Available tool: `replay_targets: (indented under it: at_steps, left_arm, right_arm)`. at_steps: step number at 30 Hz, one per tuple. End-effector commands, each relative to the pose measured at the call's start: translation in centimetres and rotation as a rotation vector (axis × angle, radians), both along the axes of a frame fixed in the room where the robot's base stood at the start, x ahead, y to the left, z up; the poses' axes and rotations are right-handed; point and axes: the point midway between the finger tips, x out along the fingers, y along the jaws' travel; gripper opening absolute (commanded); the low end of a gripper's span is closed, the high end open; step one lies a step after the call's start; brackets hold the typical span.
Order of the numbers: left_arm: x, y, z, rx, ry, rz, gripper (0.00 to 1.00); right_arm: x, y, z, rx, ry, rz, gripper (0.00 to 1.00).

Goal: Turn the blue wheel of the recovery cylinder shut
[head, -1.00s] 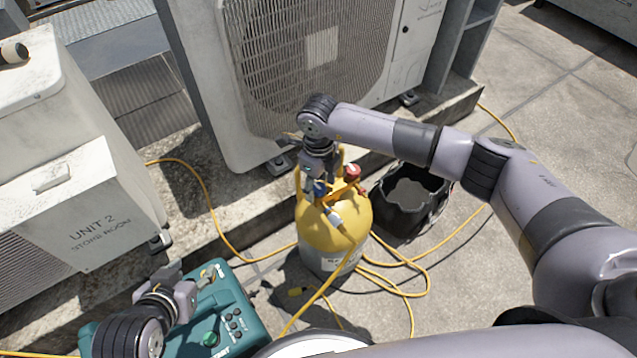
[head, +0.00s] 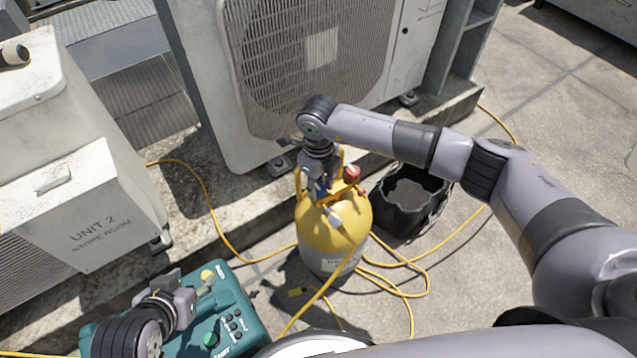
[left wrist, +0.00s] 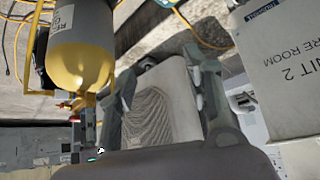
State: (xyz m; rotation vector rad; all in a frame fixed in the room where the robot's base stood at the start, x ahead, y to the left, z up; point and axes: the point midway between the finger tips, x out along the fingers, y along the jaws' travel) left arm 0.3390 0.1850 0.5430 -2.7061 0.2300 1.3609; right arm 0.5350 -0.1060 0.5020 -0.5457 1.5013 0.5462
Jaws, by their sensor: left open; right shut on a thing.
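The yellow-topped recovery cylinder (head: 350,225) stands upright on the roof floor with a grey lower body. Its blue wheel (head: 321,188) is mostly hidden by my right gripper (head: 320,180), which reaches down from above and is shut on it. A red wheel (head: 352,173) sits beside it, to the right, clear of the fingers. My left gripper (head: 182,288) is open and empty above the teal machine (head: 235,305). In the left wrist view its fingers (left wrist: 165,90) are spread apart, and the cylinder (left wrist: 82,55) shows upside down at the upper left.
A black bucket (head: 410,195) stands right behind the cylinder. Yellow hoses (head: 405,268) loop over the floor around it. A large condenser unit (head: 315,60) is behind, and a white unit marked UNIT 2 (head: 95,215) is at left. The floor at right is open.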

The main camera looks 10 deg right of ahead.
Motion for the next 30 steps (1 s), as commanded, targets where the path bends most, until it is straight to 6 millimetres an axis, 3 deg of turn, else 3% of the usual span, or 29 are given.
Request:
replay_targets:
  at_steps: [5,13,14,23,30]
  left_arm:
    - [-1.8,0.6,-0.6,0.019,0.087,0.007,0.46]
    - [-1.9,0.6,-0.8,0.020,0.094,0.007,0.46]
    - [-1.9,0.6,-0.8,0.020,0.094,0.007,0.46]
    - [-1.9,0.6,-0.7,0.020,0.092,0.007,0.46]
    - [-1.9,0.6,-0.7,0.019,0.092,0.006,0.46]
  right_arm:
    - [0.0,0.0,0.1,0.000,-0.001,-0.073,0.03]
    - [0.1,0.0,0.0,0.000,-0.001,-0.080,0.03]
    - [0.1,0.0,0.0,0.000,-0.001,-0.080,0.31]
    - [0.0,0.0,0.0,0.000,-0.001,-0.079,0.51]
    - [0.0,0.0,0.0,0.000,0.000,-0.079,0.51]
